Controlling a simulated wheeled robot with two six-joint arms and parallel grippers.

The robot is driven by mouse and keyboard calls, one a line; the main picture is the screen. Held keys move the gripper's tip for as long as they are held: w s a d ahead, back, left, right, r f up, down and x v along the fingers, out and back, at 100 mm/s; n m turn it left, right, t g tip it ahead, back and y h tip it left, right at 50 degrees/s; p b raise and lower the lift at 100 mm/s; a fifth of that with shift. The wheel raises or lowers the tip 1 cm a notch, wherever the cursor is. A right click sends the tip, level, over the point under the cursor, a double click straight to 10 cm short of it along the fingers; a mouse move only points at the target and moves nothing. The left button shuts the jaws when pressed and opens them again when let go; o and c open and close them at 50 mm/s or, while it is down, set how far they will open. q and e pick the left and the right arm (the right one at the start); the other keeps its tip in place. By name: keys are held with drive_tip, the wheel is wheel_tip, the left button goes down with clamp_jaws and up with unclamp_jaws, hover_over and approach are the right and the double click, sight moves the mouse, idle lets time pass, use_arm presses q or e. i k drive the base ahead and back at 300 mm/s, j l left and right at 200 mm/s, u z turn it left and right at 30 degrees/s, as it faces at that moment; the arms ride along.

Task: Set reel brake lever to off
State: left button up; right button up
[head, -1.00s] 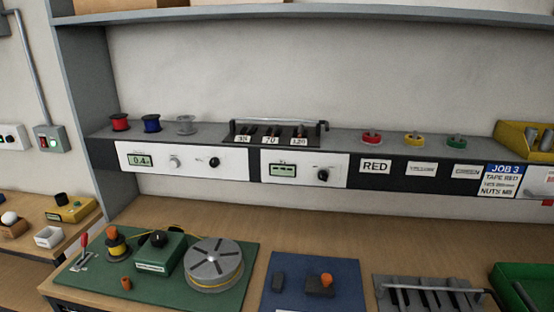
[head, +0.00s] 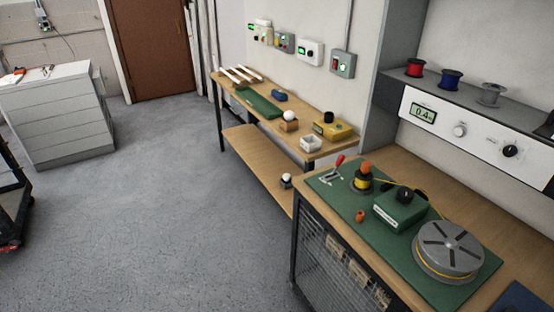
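The reel brake lever appears to be the red-handled lever (head: 339,161) on a small pale plate at the far left corner of the green mat (head: 461,291). Its red handle leans up and to the right; the plate's markings are too small to read. A grey reel (head: 450,247) with yellow cord around it sits at the mat's right. Between them stand a green box with a black knob (head: 401,208) and a black-and-yellow spool with an orange top (head: 363,179). Neither of my grippers is in view.
A small orange piece (head: 360,216) lies on the mat. A second wooden bench (head: 262,117) with a yellow box (head: 333,131) stands beyond. Grey floor (head: 170,220) to the left is clear. A white drawer cabinet (head: 60,115) and a brown door (head: 146,45) are at the back.

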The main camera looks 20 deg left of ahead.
sight(341, 158)
drive_tip(key=u, duration=0.4)
drive_tip(key=i+j+u, duration=0.1)
drive_tip(key=u, duration=0.25)
drive_tip(key=i+u, duration=0.1)
drive_tip(key=u, duration=0.65)
drive_tip(key=i+u, duration=0.15)
drive_tip(key=i, duration=1.55)
drive_tip(key=i+z, duration=0.2)
drive_tip(key=i, duration=0.35)
drive_tip(key=i+z, duration=0.2)
drive_tip(key=i, duration=0.4)
drive_tip(key=i+j+z, duration=0.2)
drive_tip(key=i, duration=0.35)
drive_tip(key=i+z, duration=0.85)
drive_tip(key=i+j+z, duration=0.25)
drive_tip(key=z, duration=3.85)
